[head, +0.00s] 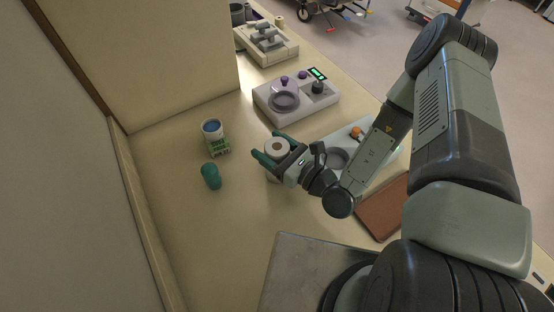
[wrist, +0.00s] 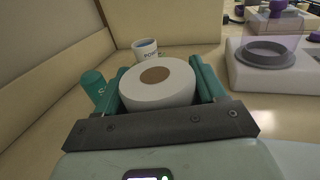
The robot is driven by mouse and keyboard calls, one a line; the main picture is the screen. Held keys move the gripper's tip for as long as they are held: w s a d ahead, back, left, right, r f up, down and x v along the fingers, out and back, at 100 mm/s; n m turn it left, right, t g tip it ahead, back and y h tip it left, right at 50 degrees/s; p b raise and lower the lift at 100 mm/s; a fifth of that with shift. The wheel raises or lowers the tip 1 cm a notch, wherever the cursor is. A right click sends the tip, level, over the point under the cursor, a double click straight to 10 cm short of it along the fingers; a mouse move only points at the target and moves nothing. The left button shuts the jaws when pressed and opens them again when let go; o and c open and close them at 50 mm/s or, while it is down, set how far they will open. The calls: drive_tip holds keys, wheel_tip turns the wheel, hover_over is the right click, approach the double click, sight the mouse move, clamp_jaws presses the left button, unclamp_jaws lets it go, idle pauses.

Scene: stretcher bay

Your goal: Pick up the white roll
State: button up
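The white roll (head: 277,147) stands upright on the counter or just above it, with its brown hollow core facing up. It fills the middle of the wrist view (wrist: 158,92). My gripper (head: 276,150) has its teal fingers on either side of the roll near its top. In the wrist view the two fingers (wrist: 160,78) flank the roll closely, with little or no gap. I cannot tell whether they press on it. The roll's lower part is partly hidden by the near finger and by the gripper bar.
A teal cylinder (head: 211,176) and a labelled cup with blue contents (head: 212,130) stand left of the roll. A white device with a round dish (head: 297,95) is behind it. A brown pad (head: 384,208) lies to the right. The counter's front left is clear.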

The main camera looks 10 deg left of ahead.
drive_tip(key=c, duration=0.6)
drive_tip(key=shift+r, duration=0.1)
